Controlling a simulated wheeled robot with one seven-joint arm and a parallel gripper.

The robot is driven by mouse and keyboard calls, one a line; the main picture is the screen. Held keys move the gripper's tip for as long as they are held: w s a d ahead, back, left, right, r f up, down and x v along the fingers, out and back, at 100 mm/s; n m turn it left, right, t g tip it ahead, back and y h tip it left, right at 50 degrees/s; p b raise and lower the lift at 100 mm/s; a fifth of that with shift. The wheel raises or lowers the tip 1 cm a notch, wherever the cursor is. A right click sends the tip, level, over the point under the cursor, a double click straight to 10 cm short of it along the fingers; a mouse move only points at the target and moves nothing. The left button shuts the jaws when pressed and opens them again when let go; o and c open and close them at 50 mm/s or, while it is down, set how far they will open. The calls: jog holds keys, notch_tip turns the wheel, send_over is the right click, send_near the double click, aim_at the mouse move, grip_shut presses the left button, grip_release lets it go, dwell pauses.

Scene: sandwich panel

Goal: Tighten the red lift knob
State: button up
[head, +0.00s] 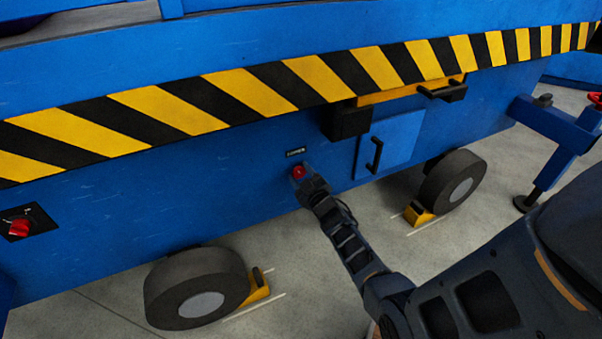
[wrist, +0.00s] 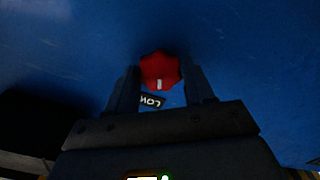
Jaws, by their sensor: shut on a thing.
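A red knob (head: 298,171) sits on the blue side panel, below a small dark label (head: 296,153). My gripper (head: 304,181) is at this knob and shut on it. In the wrist view the red knob (wrist: 160,69) has a pale mark and lies between the two fingers. The label (wrist: 152,102) appears upside down there and seems to begin with "LOW"; the rest is hidden or unclear. In the head view my gripper hides part of the knob.
Another red knob (head: 19,227) is on a black plate at the far left. A blue door (head: 392,143) with a black handle and a black box (head: 346,121) are right of my gripper. Wheels (head: 195,287) with yellow chocks stand below. A striped edge (head: 250,92) runs above.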

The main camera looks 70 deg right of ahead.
jog(key=shift+s+m+p, duration=0.1)
jog(key=shift+m+p, duration=0.35)
jog(key=shift+m, duration=1.75)
jog(key=o, duration=1)
jog(key=p+v, duration=0.1)
jog(key=v, duration=0.6)
jog(key=shift+s+a, duration=0.2)
jog(key=shift+s, duration=0.05)
